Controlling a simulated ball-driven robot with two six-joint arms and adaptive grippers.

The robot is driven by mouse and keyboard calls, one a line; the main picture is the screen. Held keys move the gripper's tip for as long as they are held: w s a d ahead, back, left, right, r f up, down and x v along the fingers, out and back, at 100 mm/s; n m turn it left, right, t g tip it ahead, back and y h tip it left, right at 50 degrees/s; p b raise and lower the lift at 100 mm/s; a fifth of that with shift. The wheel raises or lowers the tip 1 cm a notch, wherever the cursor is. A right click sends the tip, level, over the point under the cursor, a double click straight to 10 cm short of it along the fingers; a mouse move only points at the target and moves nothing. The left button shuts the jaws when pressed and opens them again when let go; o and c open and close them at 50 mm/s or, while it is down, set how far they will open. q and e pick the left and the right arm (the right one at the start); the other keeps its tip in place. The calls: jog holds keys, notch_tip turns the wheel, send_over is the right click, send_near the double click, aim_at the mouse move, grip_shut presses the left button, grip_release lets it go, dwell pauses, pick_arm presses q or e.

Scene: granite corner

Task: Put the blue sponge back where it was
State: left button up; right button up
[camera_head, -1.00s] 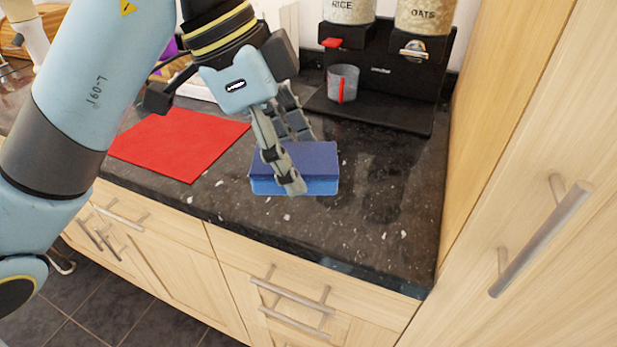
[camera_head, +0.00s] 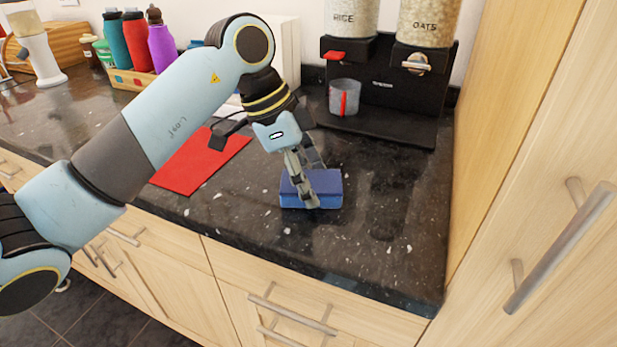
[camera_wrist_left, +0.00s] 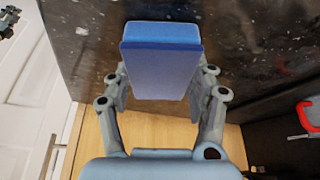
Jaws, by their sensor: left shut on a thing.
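The blue sponge (camera_head: 329,187) is a two-tone block, darker on top and brighter below. It is at the right part of the dark granite counter (camera_head: 385,200), in front of the cereal dispenser. My left gripper (camera_head: 309,203) comes down on it from above, with its fingers closed on the sponge's sides. In the left wrist view the sponge (camera_wrist_left: 160,65) sits between the two fingers. I cannot tell for certain whether its underside touches the counter. My right gripper is not in view.
A red mat (camera_head: 200,162) lies left of the sponge, partly under my left arm. A black dispenser (camera_head: 385,90) with rice and oats holds a grey cup (camera_head: 344,97) behind. Bottles (camera_head: 162,45) stand back left. A tall wooden panel (camera_head: 500,130) bounds the right. Counter around the sponge is clear.

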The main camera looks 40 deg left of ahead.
pick_arm(q)
jog(key=o, duration=1.1)
jog(key=p+v, duration=0.1)
jog(key=v, duration=1.1)
jog(key=shift+f, duration=0.1)
